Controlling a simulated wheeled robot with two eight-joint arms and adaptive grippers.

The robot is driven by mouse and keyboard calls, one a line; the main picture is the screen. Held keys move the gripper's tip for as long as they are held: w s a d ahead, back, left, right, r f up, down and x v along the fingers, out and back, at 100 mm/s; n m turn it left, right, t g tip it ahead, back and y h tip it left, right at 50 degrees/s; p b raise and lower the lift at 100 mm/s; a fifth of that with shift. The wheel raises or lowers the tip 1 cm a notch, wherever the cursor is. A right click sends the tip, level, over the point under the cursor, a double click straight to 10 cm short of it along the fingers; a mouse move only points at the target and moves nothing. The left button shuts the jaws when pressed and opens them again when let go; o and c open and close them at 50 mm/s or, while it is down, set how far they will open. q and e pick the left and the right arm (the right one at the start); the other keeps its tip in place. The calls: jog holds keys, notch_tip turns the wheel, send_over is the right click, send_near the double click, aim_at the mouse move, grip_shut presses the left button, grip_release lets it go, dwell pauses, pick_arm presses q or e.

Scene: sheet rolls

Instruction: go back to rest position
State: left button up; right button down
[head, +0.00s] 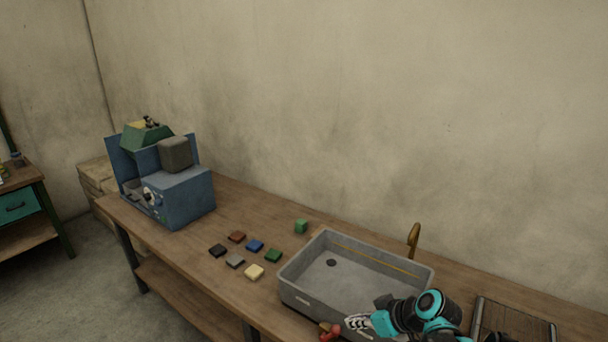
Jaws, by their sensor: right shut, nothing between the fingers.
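My right gripper (357,323) is at the lower right, over the near right edge of the grey sink basin (290,287). It is shut, and nothing shows between its fingers. My right arm, teal and black, comes in from the lower right. My left gripper is not in view.
Several small coloured blocks, among them a yellow one (254,271) and a blue one (255,245), lie left of the basin. A green cube (301,226) stands behind them. A blue machine (185,198) stands at the table's left end. A slatted board (515,322) lies at right.

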jog(key=s+d+m+t+h+b, duration=0.1)
jog(key=s+d+m+h, duration=0.2)
jog(key=s, duration=1.3)
jog(key=shift+s+d+r+m+h+b, duration=0.2)
jog(key=shift+s+m+h+b, duration=0.2)
jog(key=shift+m+h, duration=1.45)
jog(key=shift+m+y, duration=0.25)
